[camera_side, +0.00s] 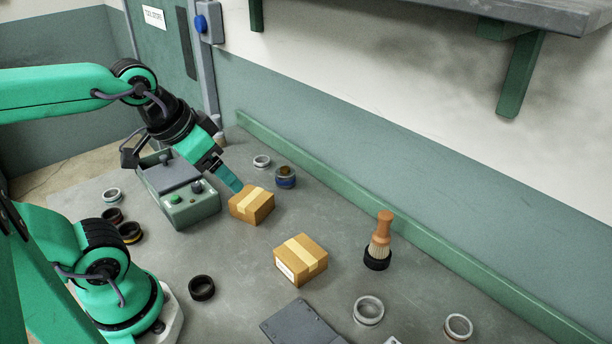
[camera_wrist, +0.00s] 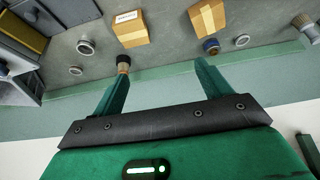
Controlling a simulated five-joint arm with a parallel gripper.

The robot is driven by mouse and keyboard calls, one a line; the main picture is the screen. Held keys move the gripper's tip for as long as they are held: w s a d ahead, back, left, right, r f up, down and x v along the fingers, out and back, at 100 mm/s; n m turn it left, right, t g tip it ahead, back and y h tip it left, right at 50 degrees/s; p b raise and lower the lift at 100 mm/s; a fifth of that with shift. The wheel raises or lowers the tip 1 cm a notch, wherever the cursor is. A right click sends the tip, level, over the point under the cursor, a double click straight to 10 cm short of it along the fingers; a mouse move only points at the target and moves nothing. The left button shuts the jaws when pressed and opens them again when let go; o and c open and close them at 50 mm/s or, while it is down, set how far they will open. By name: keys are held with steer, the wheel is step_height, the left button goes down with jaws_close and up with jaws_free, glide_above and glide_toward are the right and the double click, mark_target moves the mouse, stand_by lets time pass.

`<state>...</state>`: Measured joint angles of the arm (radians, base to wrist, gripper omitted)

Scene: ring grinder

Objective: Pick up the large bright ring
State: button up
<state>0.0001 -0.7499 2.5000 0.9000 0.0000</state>
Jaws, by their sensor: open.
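Two bright silvery rings lie flat at the front right in the side view: one (camera_side: 369,315) looks slightly larger than the other (camera_side: 459,328). I cannot tell for certain which is the large one. Smaller-looking bright rings lie at the back (camera_side: 262,161) and far left (camera_side: 112,194). My gripper (camera_side: 236,184) points down beside the rear cardboard box, well left of and behind the two front rings. In the wrist view my gripper (camera_wrist: 160,70) is open, with nothing between its fingers. Bright rings also show at left (camera_wrist: 85,47) and right (camera_wrist: 242,40) there.
A green grinder box (camera_side: 190,207) stands left of the rear cardboard box (camera_side: 251,205). A second box (camera_side: 302,260) and a brush (camera_side: 381,235) standing in a dark ring are nearer the front rings. A blue ring (camera_side: 286,181) and a dark ring (camera_side: 202,288) lie around.

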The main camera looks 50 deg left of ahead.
steer(key=shift+w, duration=0.1)
steer(key=w+d+f+g+h, duration=0.1)
steer(key=w+d+f+g, duration=0.25)
steer(key=w+d, duration=0.7)
steer(key=w+d+f+m+g+y, duration=0.1)
steer(key=w+d+f+g, duration=0.1)
steer(key=d+f, duration=1)
steer(key=d, duration=0.4)
steer(key=shift+w+f, duration=0.2)
steer(key=shift+f, duration=0.1)
steer(key=shift+f, duration=1.25)
steer(key=shift+a+f, duration=0.1)
